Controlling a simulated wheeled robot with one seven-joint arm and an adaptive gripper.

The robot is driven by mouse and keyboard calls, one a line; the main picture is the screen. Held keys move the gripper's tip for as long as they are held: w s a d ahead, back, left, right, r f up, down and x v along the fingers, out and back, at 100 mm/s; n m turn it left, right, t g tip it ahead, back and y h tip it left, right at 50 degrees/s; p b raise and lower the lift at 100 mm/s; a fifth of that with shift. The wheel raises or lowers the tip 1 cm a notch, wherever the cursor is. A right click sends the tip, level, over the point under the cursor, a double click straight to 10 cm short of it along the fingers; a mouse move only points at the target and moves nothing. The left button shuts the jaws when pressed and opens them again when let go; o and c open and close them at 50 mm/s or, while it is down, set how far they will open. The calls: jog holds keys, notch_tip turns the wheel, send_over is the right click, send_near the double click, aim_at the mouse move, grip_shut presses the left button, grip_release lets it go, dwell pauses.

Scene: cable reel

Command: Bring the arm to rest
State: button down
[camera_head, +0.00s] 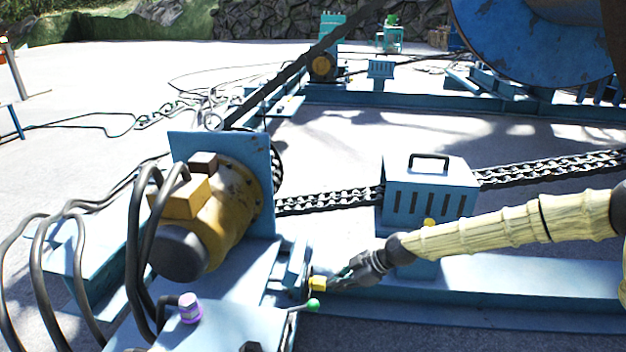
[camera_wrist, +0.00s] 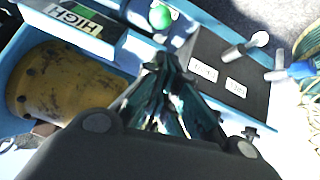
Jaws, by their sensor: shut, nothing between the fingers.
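My arm in its tan sleeve reaches in from the right in the head view. My gripper (camera_head: 335,284) is at its end, low over the blue frame, with its tip close to a yellow piece (camera_head: 318,284) and a green ball knob (camera_head: 313,305). I cannot tell from the head view whether it touches them. In the wrist view the fingers of my gripper (camera_wrist: 172,70) are together with nothing held. The green ball knob (camera_wrist: 160,17) lies just beyond the fingertips there, apart from them in the picture.
A yellow motor (camera_head: 213,218) with thick black hoses stands left of my gripper. A light blue vented box (camera_head: 430,190) and a chain (camera_head: 330,200) lie behind my arm. The wrist view shows a black labelled panel (camera_wrist: 222,72) and a HIGH label (camera_wrist: 75,18). A blue reel (camera_head: 540,45) stands behind.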

jog(key=s+a+f+m+g+h, duration=0.1)
jog(key=s+a+f+m, duration=0.25)
jog(key=s+f, duration=0.5)
jog(key=s+a+f+m+g, duration=0.1)
jog(key=s+a+f+m, duration=0.4)
jog(key=s, duration=0.7)
jog(key=s+d+f+m+h, duration=0.25)
jog(key=s+d+f, duration=0.2)
jog(key=s, duration=0.35)
jog(key=s+d+f+m+h, duration=0.25)
jog(key=s+d, duration=0.35)
jog(key=s, duration=0.3)
jog(key=s+d+m+h, duration=0.3)
jog(key=s+d+m, duration=0.2)
jog(key=s+d, duration=0.4)
notch_tip(320, 180, up, 24)
jog(key=w+d+p, duration=0.1)
jog(key=p, duration=2.2)
jog(key=shift+w+f, duration=0.25)
jog(key=shift+w, duration=0.15)
jog(key=shift+n, duration=0.25)
